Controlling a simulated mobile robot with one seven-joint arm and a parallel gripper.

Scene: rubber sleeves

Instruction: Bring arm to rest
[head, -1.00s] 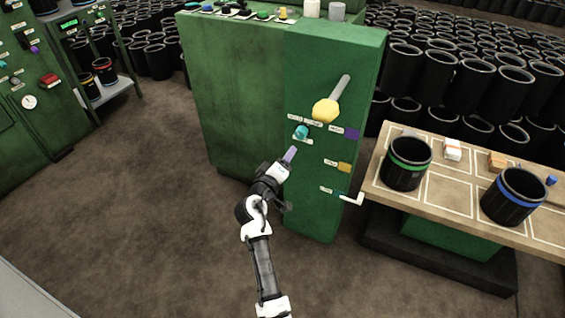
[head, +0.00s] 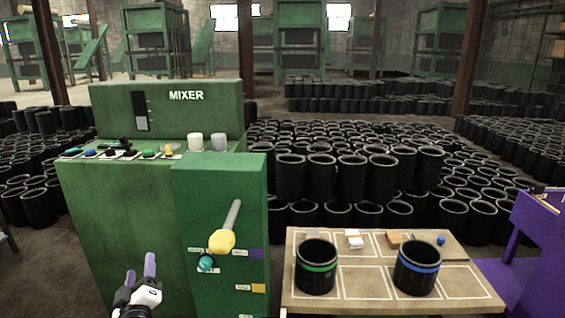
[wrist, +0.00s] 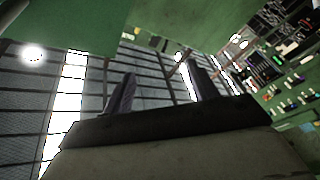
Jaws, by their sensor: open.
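My gripper (head: 141,272) is at the bottom left of the head view, in front of the green mixer machine (head: 112,210). Its purple fingers point up and stand apart, with nothing between them. In the wrist view my gripper (wrist: 160,92) also shows two separate fingers, with the roof beyond. Most of my arm is below the edge of the head view. A yellow-knobbed lever (head: 222,241) and a teal knob (head: 206,263) are on the machine's front, to the right of my gripper and apart from it.
A wooden table (head: 340,307) at the right holds a green-banded sleeve (head: 316,266), a blue-banded sleeve (head: 417,267) and small blocks. A purple structure (head: 540,245) stands at the far right. Many black sleeves (head: 351,177) fill the floor behind.

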